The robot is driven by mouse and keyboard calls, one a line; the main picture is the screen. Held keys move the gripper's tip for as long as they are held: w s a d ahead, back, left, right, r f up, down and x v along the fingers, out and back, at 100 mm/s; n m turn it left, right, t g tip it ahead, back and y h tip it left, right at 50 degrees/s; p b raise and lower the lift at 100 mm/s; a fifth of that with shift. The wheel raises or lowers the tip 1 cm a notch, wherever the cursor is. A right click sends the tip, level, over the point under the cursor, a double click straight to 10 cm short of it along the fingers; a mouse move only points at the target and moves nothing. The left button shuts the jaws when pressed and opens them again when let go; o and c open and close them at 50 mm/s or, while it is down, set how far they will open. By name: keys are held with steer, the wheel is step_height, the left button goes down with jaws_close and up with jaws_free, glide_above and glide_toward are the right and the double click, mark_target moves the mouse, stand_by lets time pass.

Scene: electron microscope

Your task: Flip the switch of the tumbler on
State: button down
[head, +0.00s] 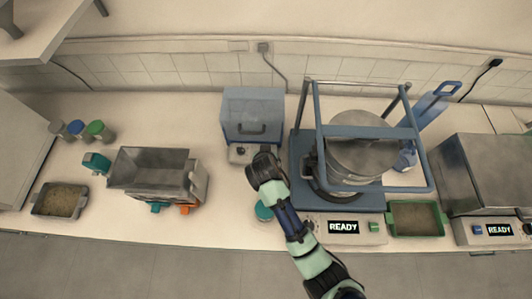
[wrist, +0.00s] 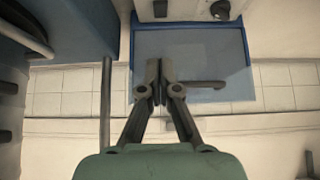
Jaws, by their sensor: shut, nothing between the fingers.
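I cannot tell for sure which machine is the tumbler. A grey drum (head: 362,150) sits inside a blue frame (head: 420,133), with a lit READY panel (head: 343,227) and a small green switch (head: 374,227) at its front. Left of it stands a blue box (head: 252,108) with a handle and a front panel with a dark knob (head: 241,151). My gripper (head: 260,165) is just in front of this box. In the wrist view my gripper (wrist: 158,82) is shut and empty, before the blue box (wrist: 205,50) and its dark knob (wrist: 219,9). Contact cannot be told.
A grey hopper machine (head: 150,168) and a brown-filled tray (head: 60,200) stand at left. A green tray (head: 414,217) and a second machine with a READY panel (head: 499,230) are at right. A teal-lidded jar (head: 264,211) stands beside my arm.

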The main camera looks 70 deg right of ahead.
steer(key=b+x, duration=0.2)
steer(key=x, duration=0.7)
steer(key=shift+a, duration=0.1)
steer(key=shift+a+f+b, duration=0.1)
steer(key=shift+f+b, duration=0.45)
steer(key=shift+f, duration=1.5)
